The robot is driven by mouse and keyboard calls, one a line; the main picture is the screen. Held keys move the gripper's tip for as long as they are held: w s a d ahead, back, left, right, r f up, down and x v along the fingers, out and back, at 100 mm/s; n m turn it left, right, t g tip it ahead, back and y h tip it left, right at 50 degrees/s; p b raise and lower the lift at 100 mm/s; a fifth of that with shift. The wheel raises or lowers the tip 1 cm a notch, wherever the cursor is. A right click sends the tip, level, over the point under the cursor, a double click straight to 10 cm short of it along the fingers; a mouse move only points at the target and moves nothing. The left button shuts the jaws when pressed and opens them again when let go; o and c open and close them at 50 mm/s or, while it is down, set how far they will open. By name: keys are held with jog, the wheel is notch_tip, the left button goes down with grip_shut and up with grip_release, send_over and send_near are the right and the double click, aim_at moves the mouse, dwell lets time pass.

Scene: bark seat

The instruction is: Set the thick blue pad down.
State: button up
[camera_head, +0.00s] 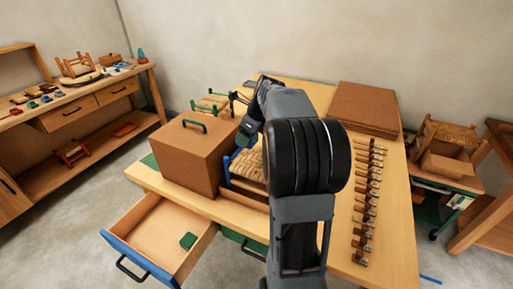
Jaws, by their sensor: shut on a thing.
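My gripper (245,133) is at the end of my arm, over the table just right of the large brown box. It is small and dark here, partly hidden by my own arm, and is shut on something. A small dark greenish-blue patch shows at its tip; I cannot make out the thick blue pad's full shape. Below it stands a small stool with a woven seat (247,172) and a blue post at its left, partly hidden by my arm. I cannot tell whether the held thing touches the stool or box.
The brown box (190,155) with a green handle stands left on the table (340,245). A row of small tools (366,205) and stacked brown boards (365,107) lie right. A small green-legged frame (212,103) stands behind the box.

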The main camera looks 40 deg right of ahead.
jog(key=d+f, duration=0.3)
jog(key=f, duration=0.1)
jog(key=shift+s+d+f, duration=0.1)
jog(key=shift+d+f, duration=0.25)
jog(key=shift+f, duration=1.6)
jog(key=o, duration=0.9)
jog(key=shift+f, duration=0.15)
jog(key=v, duration=1.1)
jog(key=s+a+n+h, duration=0.1)
jog(key=s+a+n, duration=0.2)
jog(key=a+n, duration=0.5)
jog(key=s+a+n, duration=0.2)
jog(key=a+n, duration=0.5)
jog(key=a, duration=0.2)
jog(key=s+a+f+n+h, duration=0.1)
jog(key=s+a+f+n, duration=0.4)
jog(key=n, duration=1)
jog(key=s+a, duration=0.3)
jog(key=s, duration=0.1)
jog(key=shift+a+f+n, duration=0.2)
jog(key=shift+n, duration=0.1)
